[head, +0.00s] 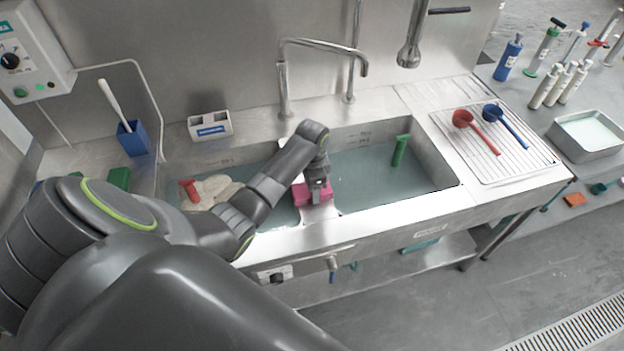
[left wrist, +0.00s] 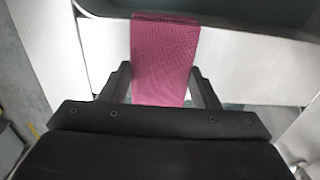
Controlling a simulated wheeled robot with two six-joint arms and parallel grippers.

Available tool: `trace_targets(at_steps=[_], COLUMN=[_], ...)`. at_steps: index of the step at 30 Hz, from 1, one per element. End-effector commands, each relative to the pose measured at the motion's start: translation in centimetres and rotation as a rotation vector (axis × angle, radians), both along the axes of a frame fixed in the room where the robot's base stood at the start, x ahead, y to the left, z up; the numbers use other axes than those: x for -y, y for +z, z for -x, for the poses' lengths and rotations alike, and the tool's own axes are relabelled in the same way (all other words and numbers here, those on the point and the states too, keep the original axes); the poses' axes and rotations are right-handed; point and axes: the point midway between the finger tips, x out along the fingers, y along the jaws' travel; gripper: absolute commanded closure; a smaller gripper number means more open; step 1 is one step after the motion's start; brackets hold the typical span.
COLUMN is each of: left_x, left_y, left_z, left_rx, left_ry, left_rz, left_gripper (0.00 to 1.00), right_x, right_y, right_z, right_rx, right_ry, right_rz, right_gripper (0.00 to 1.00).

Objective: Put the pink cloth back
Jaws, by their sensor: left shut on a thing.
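The pink cloth (head: 312,194) is at the divider between the two sink basins in the head view. In the left wrist view the pink cloth (left wrist: 164,58) is a folded, textured strip between the fingers. My left gripper (head: 318,180) is shut on the cloth, over the sink near its front edge. In the left wrist view my left gripper (left wrist: 163,88) has one finger on each side of the cloth. Whether the cloth touches the divider is hard to tell. My right gripper is not in view.
The left basin holds water, a pale lump (head: 215,191) and a red item (head: 189,189). The right basin holds water and a green item (head: 400,150). A faucet (head: 284,75) stands behind. Red (head: 463,118) and blue (head: 491,112) ladles lie on the right drainboard rack.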

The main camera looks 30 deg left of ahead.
Motion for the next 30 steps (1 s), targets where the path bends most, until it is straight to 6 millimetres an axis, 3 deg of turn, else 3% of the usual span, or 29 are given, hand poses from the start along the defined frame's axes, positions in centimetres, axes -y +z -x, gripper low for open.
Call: trace_targets(at_steps=[2,3,7,20,25,30], left_x=[0.0,0.0,0.0,0.0,-0.1,-0.1], left_y=[-0.3,-0.2,-0.2,0.7,3.4,7.4], left_z=[0.0,0.0,0.0,-0.1,-0.2,-0.2], left_rx=[-0.001,0.0,-0.001,0.001,0.006,0.006], left_ry=[0.0,0.0,0.0,0.0,-0.001,-0.001], left_rz=[0.001,0.0,0.001,0.0,-0.002,-0.003], left_gripper=[0.63,0.41,0.24,0.23,0.23,0.23], right_x=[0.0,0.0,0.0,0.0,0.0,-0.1], right_y=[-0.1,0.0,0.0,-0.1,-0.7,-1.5], right_z=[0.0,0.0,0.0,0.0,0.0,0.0], right_rx=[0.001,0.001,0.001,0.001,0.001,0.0], right_ry=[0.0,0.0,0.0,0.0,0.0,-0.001], right_rz=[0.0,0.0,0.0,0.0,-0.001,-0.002], right_gripper=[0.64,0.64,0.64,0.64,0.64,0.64])
